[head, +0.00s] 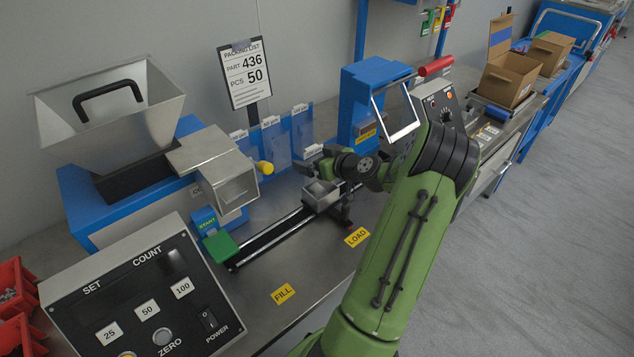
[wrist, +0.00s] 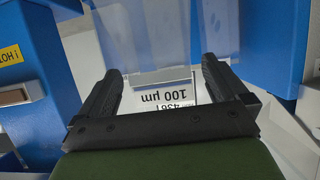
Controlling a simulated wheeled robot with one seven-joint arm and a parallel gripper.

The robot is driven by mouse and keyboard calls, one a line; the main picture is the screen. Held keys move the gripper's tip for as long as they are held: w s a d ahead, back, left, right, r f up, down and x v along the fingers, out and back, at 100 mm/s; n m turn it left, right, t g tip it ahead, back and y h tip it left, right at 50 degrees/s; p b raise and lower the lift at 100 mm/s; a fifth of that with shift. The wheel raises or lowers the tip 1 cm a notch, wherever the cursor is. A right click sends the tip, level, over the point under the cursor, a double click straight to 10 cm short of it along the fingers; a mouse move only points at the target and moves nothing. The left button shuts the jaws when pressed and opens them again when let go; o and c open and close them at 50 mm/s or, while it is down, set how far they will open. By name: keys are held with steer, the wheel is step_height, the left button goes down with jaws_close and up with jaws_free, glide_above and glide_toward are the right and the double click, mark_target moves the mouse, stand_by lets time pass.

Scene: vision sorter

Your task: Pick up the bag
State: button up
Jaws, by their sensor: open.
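Clear plastic bags hang in a row on a blue rack, with white labels by them; one bag (head: 302,128) is at the rack's right end. In the wrist view a translucent bag (wrist: 165,38) hangs straight ahead, above a white label reading "100 µm", seen upside down. My gripper (head: 322,165) is at the right end of the rack, partly hidden by my arm. In the wrist view my gripper (wrist: 162,70) is open, with its two black fingers on either side of the bag's lower part in the picture. I cannot tell whether they touch it.
A blue sealing machine (head: 366,95) stands close right of my gripper. A rail with a small metal holder (head: 321,194) lies below it. A steel hopper (head: 105,105) and a counter panel (head: 135,295) are on the left. Cardboard boxes (head: 508,78) stand at the far right.

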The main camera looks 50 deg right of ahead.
steer(key=c, duration=1.4)
steer(key=shift+r, duration=0.2)
steer(key=shift+c, duration=0.2)
